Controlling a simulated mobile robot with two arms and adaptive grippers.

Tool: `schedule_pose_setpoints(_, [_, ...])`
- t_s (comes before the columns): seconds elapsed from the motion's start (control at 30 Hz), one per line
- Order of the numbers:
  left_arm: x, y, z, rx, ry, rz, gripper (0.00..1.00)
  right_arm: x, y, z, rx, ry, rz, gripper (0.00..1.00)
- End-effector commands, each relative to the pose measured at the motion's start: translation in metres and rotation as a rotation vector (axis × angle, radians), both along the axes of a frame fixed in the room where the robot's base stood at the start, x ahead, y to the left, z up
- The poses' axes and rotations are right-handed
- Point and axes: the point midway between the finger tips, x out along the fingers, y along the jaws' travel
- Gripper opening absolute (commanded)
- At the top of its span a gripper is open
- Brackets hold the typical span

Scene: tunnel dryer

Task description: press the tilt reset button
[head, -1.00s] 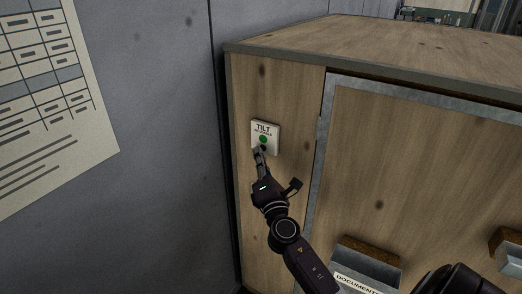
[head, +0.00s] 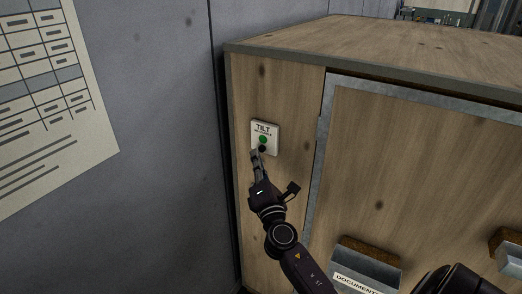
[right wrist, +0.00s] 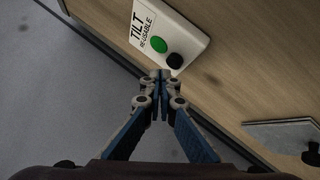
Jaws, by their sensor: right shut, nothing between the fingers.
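A white plate marked TILT (head: 265,130) is fixed on the wooden side of a large cabinet. It carries a green round indicator or button (head: 263,140) and a black round button (head: 262,149) below it. In the right wrist view the green round part (right wrist: 158,44) and the black button (right wrist: 174,60) both show clearly. My right gripper (head: 256,153) is shut and empty, with its tips just below and left of the black button. The gripper's tips (right wrist: 160,75) are close to the plate's lower edge; I cannot tell whether they touch it. My left gripper is not in view.
The wooden cabinet (head: 285,50) fills the right side, with a metal-framed panel. A documents holder (head: 365,270) sticks out low on it. A grey wall (head: 165,120) with a printed sheet (head: 50,100) stands to the left.

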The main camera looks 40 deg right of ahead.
Motion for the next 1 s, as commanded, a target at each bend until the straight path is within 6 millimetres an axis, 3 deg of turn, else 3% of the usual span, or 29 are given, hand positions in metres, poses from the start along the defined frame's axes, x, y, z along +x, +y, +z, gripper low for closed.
schedule_pose_setpoints(0.27, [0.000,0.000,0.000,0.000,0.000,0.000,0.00,-0.002,0.005,-0.001,0.000,0.001,0.002,0.00])
schedule_pose_setpoints(0.7, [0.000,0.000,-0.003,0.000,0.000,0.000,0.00,-0.018,0.043,-0.001,0.001,0.001,0.003,0.00])
schedule_pose_setpoints(1.0, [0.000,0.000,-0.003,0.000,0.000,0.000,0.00,-0.019,0.047,0.000,0.000,0.001,0.001,0.00])
